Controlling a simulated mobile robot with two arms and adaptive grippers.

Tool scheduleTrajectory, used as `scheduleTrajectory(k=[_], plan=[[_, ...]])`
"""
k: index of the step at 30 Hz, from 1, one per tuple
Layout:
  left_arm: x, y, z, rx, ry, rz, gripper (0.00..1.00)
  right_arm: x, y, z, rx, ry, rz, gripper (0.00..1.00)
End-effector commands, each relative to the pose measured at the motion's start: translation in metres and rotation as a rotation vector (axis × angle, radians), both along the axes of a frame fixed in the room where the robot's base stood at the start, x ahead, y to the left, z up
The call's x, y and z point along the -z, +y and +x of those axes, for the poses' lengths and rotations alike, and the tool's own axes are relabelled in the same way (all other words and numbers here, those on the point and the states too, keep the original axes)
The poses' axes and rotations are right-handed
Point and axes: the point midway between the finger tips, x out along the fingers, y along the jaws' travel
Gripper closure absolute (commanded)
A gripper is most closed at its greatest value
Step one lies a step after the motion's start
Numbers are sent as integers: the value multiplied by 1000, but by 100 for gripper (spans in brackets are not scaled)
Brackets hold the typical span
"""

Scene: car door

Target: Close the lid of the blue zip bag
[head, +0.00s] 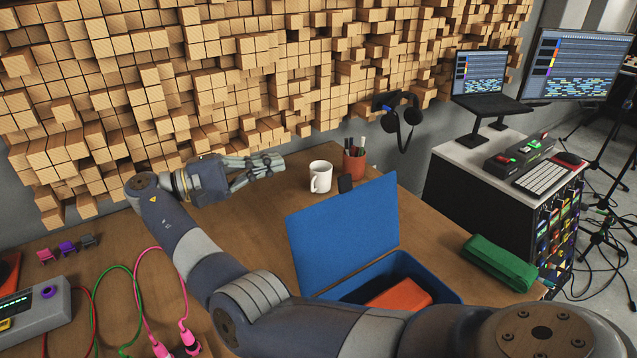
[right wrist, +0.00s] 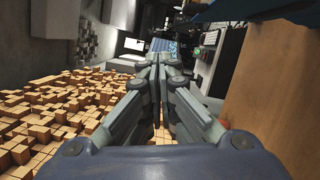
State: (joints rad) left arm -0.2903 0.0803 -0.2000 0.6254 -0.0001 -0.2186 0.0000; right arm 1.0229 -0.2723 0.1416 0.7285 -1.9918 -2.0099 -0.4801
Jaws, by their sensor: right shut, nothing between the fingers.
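The blue zip bag (head: 446,288) stands on the wooden table with its lid (head: 345,232) raised steeply. An orange-red object (head: 401,296) shows inside the open bag. My right forearm crosses in front of the bag and hides its lower front part. My right gripper (head: 268,170) is beyond the lid and to its left, near the wooden block wall, apart from the bag. Its fingers point right and are closed together with nothing between them; they also show shut in the right wrist view (right wrist: 161,65). My left gripper is not in view.
A white mug (head: 320,177) and a pen cup (head: 354,164) stand right of my right gripper, behind the lid. A green rolled cloth (head: 499,262) lies right of the bag. Cables (head: 140,285) and a grey device (head: 35,309) are at the left.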

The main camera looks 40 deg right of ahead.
Motion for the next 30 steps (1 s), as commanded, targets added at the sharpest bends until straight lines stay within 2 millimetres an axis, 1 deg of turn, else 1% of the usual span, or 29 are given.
scheduleTrajectory(k=[1, 9, 13, 17, 20, 25, 30], plan=[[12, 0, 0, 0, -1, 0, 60, 12, 0, 0, 0, 0, 0, 100], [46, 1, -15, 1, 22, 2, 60, 45, 0, 0, 0, 0, 0, 100], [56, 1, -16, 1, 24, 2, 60, 55, 0, 0, 0, -1, 0, 100], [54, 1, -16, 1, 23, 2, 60, 54, -3, -1, 1, -1, 0, 100], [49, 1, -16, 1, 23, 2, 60, 52, -10, -4, 2, -1, 0, 100], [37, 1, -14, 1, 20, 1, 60, 49, -32, -12, 3, 0, 0, 100], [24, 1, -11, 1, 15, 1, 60, 46, -65, -25, 4, -1, 0, 100]])
